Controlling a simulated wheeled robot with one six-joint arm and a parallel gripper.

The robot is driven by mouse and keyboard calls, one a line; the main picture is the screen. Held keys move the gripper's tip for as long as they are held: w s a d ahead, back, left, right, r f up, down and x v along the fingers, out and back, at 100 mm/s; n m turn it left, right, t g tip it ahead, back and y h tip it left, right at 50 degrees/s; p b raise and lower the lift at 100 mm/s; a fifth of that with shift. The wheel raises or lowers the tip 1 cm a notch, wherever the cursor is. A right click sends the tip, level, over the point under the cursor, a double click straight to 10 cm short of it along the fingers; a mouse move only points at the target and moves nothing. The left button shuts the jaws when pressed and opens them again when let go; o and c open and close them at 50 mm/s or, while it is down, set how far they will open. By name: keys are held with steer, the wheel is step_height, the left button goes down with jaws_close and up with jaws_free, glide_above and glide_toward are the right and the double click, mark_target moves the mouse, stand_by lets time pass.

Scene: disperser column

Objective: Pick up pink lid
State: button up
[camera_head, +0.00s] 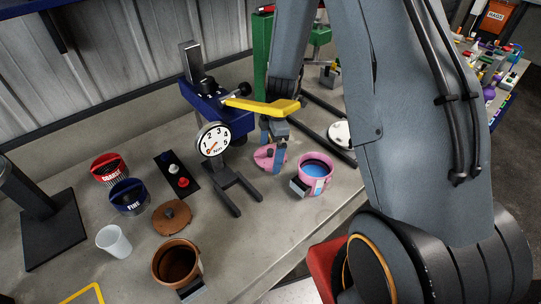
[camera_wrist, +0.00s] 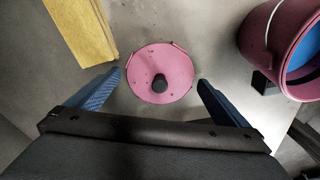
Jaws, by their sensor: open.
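The pink lid (camera_head: 264,159) lies flat on the workbench, left of the pink pot (camera_head: 315,177). The pink pot (camera_wrist: 262,35) holds blue liquid and stands to the right in the wrist view.
The blue disperser (camera_head: 215,110) with a yellow lever (camera_head: 262,106) and a round dial (camera_head: 213,139) stands close left of my gripper. A brown pot (camera_head: 178,262), its brown lid (camera_head: 171,217) and a white cup (camera_head: 113,241) are farther left. A white disc (camera_head: 341,134) lies right.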

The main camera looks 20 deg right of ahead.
steer(key=c, duration=1)
steer(key=shift+r, duration=0.1)
